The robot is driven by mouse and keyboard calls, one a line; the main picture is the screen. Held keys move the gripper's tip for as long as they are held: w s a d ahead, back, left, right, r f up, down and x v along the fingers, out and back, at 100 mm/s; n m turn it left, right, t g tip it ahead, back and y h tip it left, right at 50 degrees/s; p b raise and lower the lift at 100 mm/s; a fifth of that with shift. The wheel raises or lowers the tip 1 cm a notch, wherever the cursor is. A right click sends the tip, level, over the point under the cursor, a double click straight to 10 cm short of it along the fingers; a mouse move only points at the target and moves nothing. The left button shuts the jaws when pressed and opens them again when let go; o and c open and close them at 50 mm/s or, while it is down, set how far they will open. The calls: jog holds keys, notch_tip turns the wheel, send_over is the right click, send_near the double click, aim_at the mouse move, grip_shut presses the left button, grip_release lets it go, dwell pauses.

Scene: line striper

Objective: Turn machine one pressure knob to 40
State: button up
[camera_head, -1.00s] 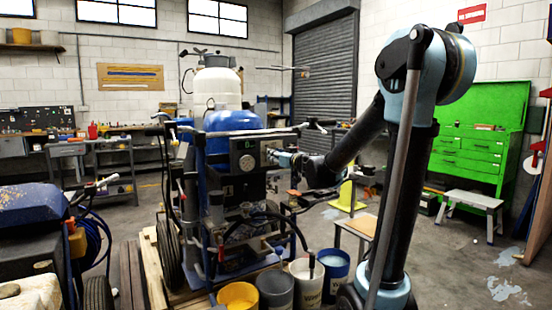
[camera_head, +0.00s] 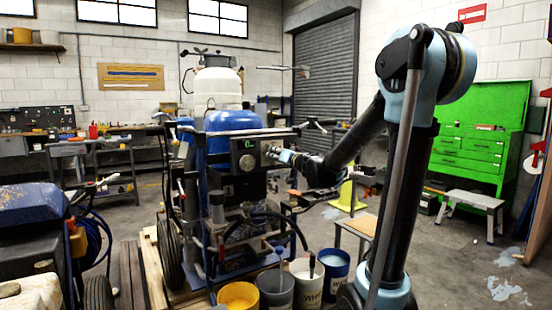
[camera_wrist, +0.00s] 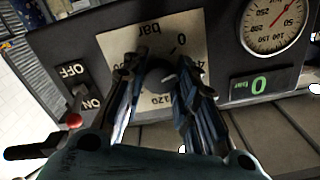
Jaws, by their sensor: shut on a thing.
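The black pressure knob (camera_wrist: 158,73) sits on a pale dial plate marked "bar", with 0 and 120 legible, upside down in the wrist view. My gripper (camera_wrist: 158,82) has its two ribbed fingers shut on the knob, one on each side, hiding parts of the knob and plate. I cannot read the knob's pointer. The green display (camera_wrist: 258,85) beside the plate reads 0 bar. In the head view my gripper (camera_head: 274,153) is at the right side of the dark control panel (camera_head: 238,170) on the striper, and hides the knob.
A round gauge (camera_wrist: 276,22), an ON/OFF switch (camera_wrist: 80,90) and a red knob or button (camera_wrist: 74,120) are near my fingers on the panel. Paint buckets (camera_head: 307,280) stand below the machine. A yellow stand (camera_head: 346,196) and a small table (camera_head: 357,224) are to the right.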

jog(key=shift+d+m, duration=0.15)
jog(key=shift+m, duration=1.95)
jog(key=o, duration=1.1)
jog(key=shift+v, duration=5.95)
jog(key=shift+f, duration=0.15)
